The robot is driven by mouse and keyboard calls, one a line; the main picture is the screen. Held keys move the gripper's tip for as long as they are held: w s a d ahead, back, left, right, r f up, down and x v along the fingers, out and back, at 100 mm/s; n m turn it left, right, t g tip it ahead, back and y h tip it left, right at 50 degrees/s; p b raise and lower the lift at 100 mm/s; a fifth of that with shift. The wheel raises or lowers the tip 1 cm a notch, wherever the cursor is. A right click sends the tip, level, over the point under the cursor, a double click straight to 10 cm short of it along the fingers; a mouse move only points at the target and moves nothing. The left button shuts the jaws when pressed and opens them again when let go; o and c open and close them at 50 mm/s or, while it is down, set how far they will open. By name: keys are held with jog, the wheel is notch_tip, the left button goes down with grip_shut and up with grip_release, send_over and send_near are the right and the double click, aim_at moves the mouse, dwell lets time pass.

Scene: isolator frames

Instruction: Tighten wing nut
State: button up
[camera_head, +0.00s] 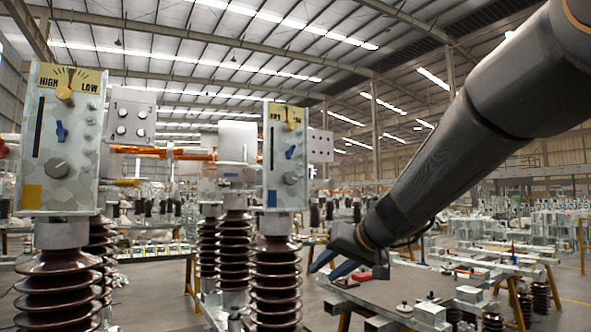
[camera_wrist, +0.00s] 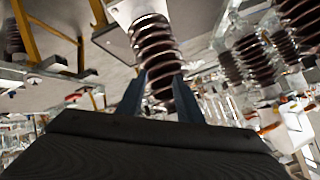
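A blue wing nut (camera_head: 61,132) sits on the front of the left grey panel box (camera_head: 35,110) in the head view, between a dial and a grey knob. A similar blue wing nut (camera_head: 290,152) is on the right panel box (camera_head: 270,172), and looks tilted. My gripper (camera_head: 322,274) is low, right of the right box and apart from both wing nuts. In the wrist view its two blue fingers (camera_wrist: 160,76) are spread with nothing visibly held between them. A brown ribbed insulator (camera_wrist: 155,50) shows beyond the gap. No wing nut can be made out in the wrist view.
Brown ribbed insulators (camera_head: 57,290) carry the panel boxes. Grey knobs (camera_head: 57,168) and yellow dials (camera_head: 66,90) stick out from the box fronts. A low table (camera_head: 385,290) with small parts lies below my gripper. Open air separates my gripper from the right box.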

jog(key=w+a+r+t+y+p, duration=0.1)
jog(key=w+a+r+t, duration=0.15)
jog(key=r, duration=0.65)
jog(key=w+a+r+t+y, duration=0.1)
jog(key=w+r, duration=0.2)
jog(key=r, duration=0.5)
jog(key=t+y+p, duration=0.1)
jog(key=t+y, duration=0.1)
jog(key=t, duration=0.1)
send_near(293, 151)
jog(key=shift+n, duration=0.4)
jog(key=p+x, duration=0.3)
jog(key=x, duration=0.4)
jog(key=shift+r+p, duration=0.1)
jog(key=shift+p, duration=0.25)
jog(key=shift+w+a+p, duration=0.3)
jog(key=shift+w+a, duration=0.15)
jog(key=shift+w, duration=0.15)
grip_shut()
